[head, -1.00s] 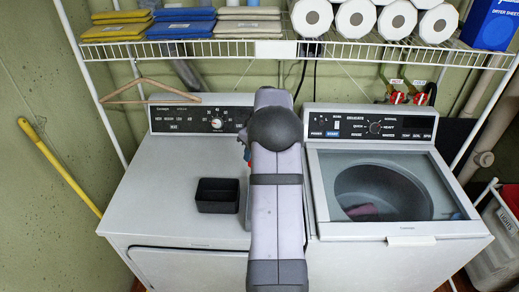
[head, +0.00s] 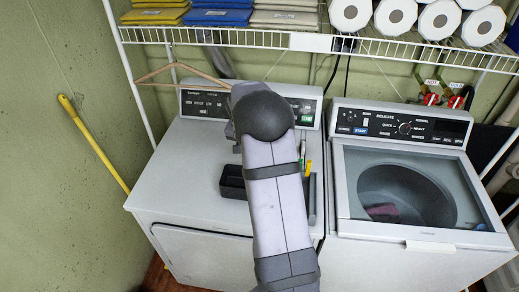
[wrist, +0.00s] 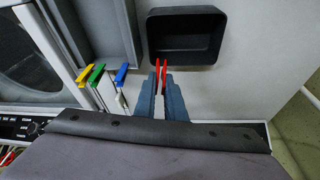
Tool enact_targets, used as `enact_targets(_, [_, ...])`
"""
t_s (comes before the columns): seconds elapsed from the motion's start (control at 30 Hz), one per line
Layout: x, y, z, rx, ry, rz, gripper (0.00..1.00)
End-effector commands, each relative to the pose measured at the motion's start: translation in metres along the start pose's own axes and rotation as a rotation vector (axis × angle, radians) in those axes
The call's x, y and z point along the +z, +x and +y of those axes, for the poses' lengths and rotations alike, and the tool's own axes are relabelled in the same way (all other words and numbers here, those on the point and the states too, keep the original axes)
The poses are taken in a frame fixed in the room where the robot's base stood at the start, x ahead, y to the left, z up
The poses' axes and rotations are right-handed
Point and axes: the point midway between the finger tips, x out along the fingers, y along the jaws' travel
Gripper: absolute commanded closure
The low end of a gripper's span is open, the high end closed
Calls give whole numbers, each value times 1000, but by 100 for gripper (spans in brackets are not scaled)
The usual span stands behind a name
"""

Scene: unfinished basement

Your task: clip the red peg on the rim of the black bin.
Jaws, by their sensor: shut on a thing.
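The black bin (head: 231,183) stands on the white machine top at left, partly hidden by my arm in the head view. In the wrist view the whole bin (wrist: 187,61) shows, open and empty. My gripper (wrist: 163,88) is shut on the red peg (wrist: 158,76), whose two red prongs point at the bin's near rim. The prong tips look close to that rim; I cannot tell whether they touch it. My arm hides the gripper and red peg in the head view.
A grey tray (wrist: 133,30) lies beside the bin, with yellow (wrist: 84,75), green (wrist: 96,73) and blue (wrist: 121,73) pegs at its end. A wooden hanger (head: 180,70) hangs from the wire shelf (head: 230,38). The right washer has a clear lid.

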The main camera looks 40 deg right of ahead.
Motion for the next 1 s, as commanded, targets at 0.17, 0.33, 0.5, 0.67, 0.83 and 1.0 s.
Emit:
enact_targets(0.17, [13,-4,-13,65,199,-5,100])
enact_targets(0.33, [26,-7,-24,137,430,-9,100])
enact_targets(0.5, [42,-12,-36,220,692,-15,100])
enact_targets(0.67, [56,-16,-47,298,941,-22,100])
enact_targets(0.83, [69,-20,-56,361,1147,-26,100])
enact_targets(1.0, [76,-23,-60,398,1267,-29,100])
